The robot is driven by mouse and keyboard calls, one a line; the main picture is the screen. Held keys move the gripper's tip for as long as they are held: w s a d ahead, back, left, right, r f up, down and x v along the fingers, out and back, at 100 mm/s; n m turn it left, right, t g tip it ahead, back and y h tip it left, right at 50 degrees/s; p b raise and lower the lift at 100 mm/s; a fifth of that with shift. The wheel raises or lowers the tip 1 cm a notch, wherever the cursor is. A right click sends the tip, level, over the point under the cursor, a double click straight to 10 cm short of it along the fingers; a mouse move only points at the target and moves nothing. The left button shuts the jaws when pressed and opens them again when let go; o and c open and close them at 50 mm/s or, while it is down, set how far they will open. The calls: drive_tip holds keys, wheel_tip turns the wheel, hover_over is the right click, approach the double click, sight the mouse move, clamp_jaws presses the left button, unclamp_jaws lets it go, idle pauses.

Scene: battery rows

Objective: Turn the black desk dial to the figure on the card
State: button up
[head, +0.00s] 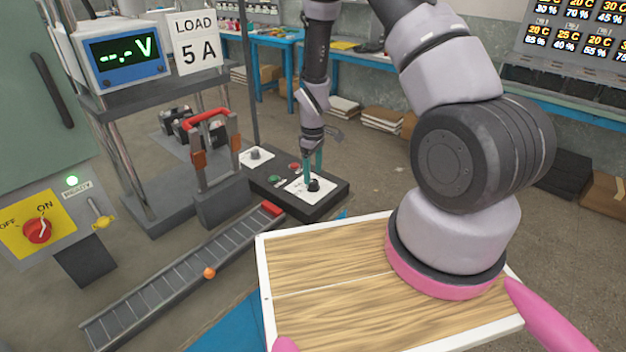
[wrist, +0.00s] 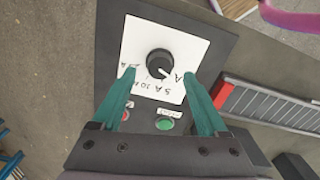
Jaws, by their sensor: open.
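The card (head: 197,42) at upper left reads LOAD 5 A. The black dial (head: 314,185) is a round knob on a white plate on a dark desk box; it also shows in the wrist view (wrist: 159,64). Its white pointer mark points to the lower right in the wrist view. The plate has figures, among them 5 A and 10 A; others are partly hidden or too small to read surely. My gripper (head: 315,165) is open above the dial. In the wrist view its teal fingers (wrist: 161,76) are on either side of the dial, apart from it.
A green button (wrist: 165,124) and a partly hidden red one lie beside the plate. A roller conveyor (head: 180,280) runs in front of the box. A red-handled switch (head: 207,118) stands to its left. The meter (head: 122,50) shows dashes and V. A wooden tray (head: 262,290) is near me.

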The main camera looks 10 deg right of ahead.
sight(313, 181)
drive_tip(key=shift+f, duration=1.75)
clamp_jaws()
drive_tip(key=shift+m, duration=0.3)
drive_tip(key=m, duration=0.3)
drive_tip(key=shift+m, duration=2.5)
